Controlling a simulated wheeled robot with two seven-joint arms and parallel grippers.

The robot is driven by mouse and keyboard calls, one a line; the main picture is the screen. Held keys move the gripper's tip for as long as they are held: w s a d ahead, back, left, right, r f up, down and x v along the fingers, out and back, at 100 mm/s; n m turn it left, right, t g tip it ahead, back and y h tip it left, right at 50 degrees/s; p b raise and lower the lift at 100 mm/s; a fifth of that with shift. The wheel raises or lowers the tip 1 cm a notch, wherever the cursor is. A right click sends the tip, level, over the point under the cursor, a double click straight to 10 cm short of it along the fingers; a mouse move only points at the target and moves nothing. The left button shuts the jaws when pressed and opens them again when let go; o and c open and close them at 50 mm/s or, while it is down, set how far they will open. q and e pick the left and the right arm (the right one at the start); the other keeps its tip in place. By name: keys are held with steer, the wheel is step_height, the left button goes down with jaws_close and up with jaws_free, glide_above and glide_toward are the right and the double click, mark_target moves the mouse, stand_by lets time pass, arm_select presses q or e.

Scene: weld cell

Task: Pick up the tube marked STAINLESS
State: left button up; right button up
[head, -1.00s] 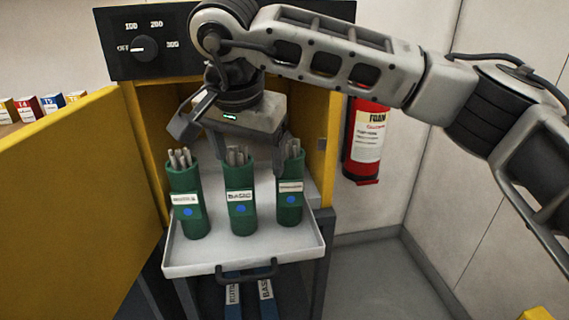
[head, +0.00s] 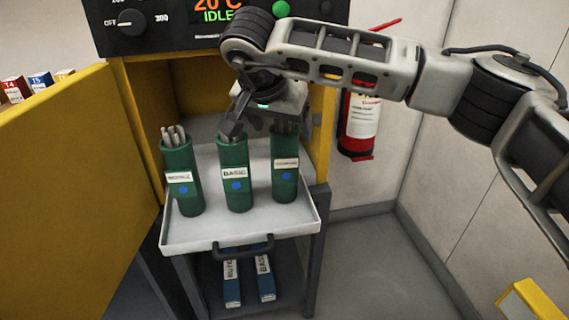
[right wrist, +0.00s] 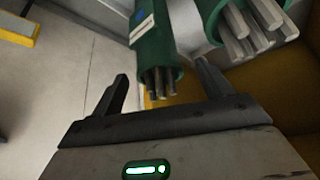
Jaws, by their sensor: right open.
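Three green tubes holding grey rods stand upright in a row on the tray: a left tube (head: 183,200), a middle tube (head: 237,202) labelled BASIC, and a right tube (head: 286,190). The labels on the left and right tubes are too blurred to read surely. My left gripper is out of view.
The white tray (head: 225,236) juts from the open yellow oven, whose door (head: 65,190) stands at left. The control panel (head: 165,22) is above. A fire extinguisher (head: 360,125) hangs at right. Two blue boxes (head: 232,285) lie below.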

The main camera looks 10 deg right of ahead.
mark_target(284, 129)
steer(key=x, duration=0.5)
steer(key=shift+d+r, duration=0.1)
jaws_close()
steer(key=shift+r, duration=0.25)
